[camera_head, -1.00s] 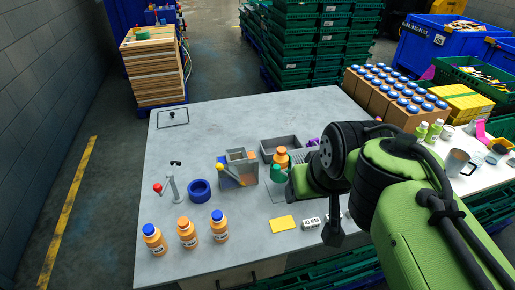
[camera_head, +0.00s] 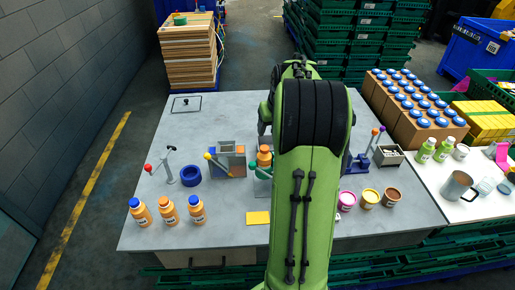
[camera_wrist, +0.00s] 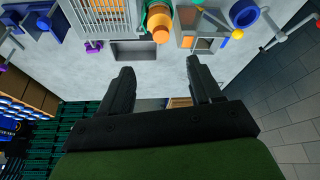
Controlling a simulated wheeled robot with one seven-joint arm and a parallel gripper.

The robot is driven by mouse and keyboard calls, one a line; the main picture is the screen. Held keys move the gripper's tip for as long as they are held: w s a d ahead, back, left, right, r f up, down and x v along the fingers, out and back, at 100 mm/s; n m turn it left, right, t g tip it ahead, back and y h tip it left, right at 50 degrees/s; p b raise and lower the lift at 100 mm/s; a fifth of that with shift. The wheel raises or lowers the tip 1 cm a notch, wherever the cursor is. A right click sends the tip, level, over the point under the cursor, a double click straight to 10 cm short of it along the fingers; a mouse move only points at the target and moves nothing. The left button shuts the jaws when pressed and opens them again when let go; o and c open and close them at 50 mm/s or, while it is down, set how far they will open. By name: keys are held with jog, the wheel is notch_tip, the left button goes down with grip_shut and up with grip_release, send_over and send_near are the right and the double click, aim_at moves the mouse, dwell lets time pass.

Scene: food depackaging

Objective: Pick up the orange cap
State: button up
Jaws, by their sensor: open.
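An orange bottle (camera_head: 264,160) with an orange cap (camera_head: 264,149) stands in a green holder (camera_head: 254,168) near the table's middle, just left of my arm. In the wrist view the orange cap (camera_wrist: 161,36) shows near the top edge, beside the green holder. My gripper (camera_wrist: 160,72) is open and empty, and its two fingers are spread apart with the cap beyond them. My arm hides the gripper in the head view. A second orange-capped bottle (camera_head: 168,212) stands at the table's front left between two blue-capped bottles.
A grey box with a yellow-knobbed lever (camera_head: 228,161) is left of the held bottle. A blue ring (camera_head: 191,176) and a red-knobbed lever (camera_head: 164,170) lie further left. Several small tubs (camera_head: 370,199) stand to the right. The table's back left is mostly clear.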

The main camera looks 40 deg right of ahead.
send_over(265, 149)
jog(key=s+a, duration=0.1)
jog(key=s, duration=0.1)
notch_tip(265, 149, down, 7)
jog(key=p+x, duration=0.2)
jog(key=x, duration=0.3)
jog(key=shift+s+a+f, duration=0.1)
jog(key=shift+s+a, duration=0.05)
jog(key=shift+d+f, duration=0.2)
jog(key=shift+f, duration=0.15)
jog(key=shift+a, duration=0.15)
jog(key=shift+c, duration=1.1)
jog(key=c, duration=0.9)
